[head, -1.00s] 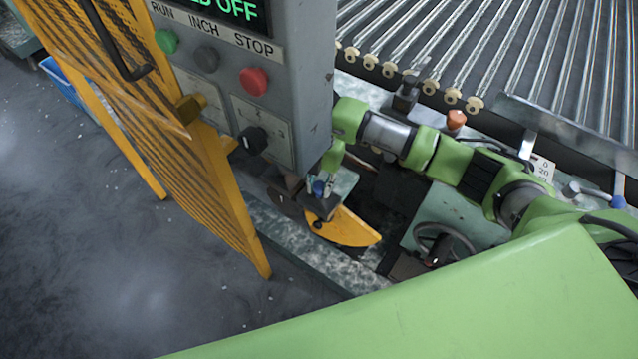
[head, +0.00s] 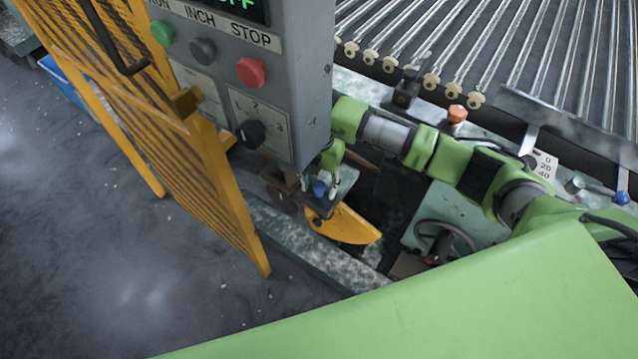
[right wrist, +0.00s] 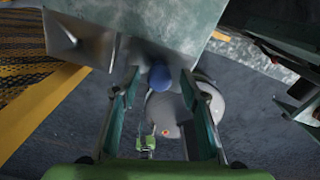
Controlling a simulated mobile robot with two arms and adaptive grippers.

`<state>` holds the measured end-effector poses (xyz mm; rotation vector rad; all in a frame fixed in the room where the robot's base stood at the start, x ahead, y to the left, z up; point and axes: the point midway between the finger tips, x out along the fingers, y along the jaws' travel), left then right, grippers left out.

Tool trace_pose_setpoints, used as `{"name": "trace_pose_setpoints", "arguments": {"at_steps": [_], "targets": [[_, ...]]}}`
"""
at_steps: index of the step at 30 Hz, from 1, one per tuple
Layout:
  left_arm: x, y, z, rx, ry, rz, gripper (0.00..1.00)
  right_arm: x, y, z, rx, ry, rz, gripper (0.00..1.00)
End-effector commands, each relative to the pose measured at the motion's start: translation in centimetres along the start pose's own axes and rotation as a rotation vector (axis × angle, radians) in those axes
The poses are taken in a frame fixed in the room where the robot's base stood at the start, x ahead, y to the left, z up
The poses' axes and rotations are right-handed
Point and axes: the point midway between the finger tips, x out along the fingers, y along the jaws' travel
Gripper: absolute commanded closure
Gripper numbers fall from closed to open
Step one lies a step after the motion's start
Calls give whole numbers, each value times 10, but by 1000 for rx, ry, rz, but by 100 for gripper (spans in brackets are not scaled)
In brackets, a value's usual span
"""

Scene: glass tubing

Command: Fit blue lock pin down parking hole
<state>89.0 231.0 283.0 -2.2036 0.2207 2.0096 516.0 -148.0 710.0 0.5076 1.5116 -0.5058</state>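The blue lock pin (head: 319,189) shows as a blue knob on a dark bracket (head: 322,206) at the yellow guard plate (head: 347,225), below the control box. In the right wrist view the knob (right wrist: 160,77) shows against a grey-green block. My right gripper (head: 320,184) is open around the knob, one finger on each side, and in the right wrist view (right wrist: 160,75) there is a gap between the knob and each finger. The pin's shank and the parking hole are hidden, so I cannot tell how deep it sits. My left gripper is not in view.
The grey control box (head: 255,85) hangs close to the left of my right wrist. A yellow mesh guard (head: 185,150) stands further left. A handwheel (head: 447,243) and an orange knob (head: 457,114) lie to the right. Rollers (head: 480,45) fill the back.

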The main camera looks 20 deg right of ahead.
Motion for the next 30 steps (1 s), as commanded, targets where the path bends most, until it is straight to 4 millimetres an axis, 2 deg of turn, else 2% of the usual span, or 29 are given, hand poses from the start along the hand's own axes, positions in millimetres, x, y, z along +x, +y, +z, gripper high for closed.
{"name": "trace_pose_setpoints", "arguments": {"at_steps": [1,5,12,18,30], "targets": [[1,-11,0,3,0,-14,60,-2,0,1,0,-1,1,60],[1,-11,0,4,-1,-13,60,-16,1,1,0,-2,3,60],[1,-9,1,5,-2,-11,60,-54,0,1,0,-3,4,60],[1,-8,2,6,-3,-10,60,-74,0,1,-1,-2,2,60],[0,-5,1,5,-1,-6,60,-79,0,0,0,0,1,60]]}}
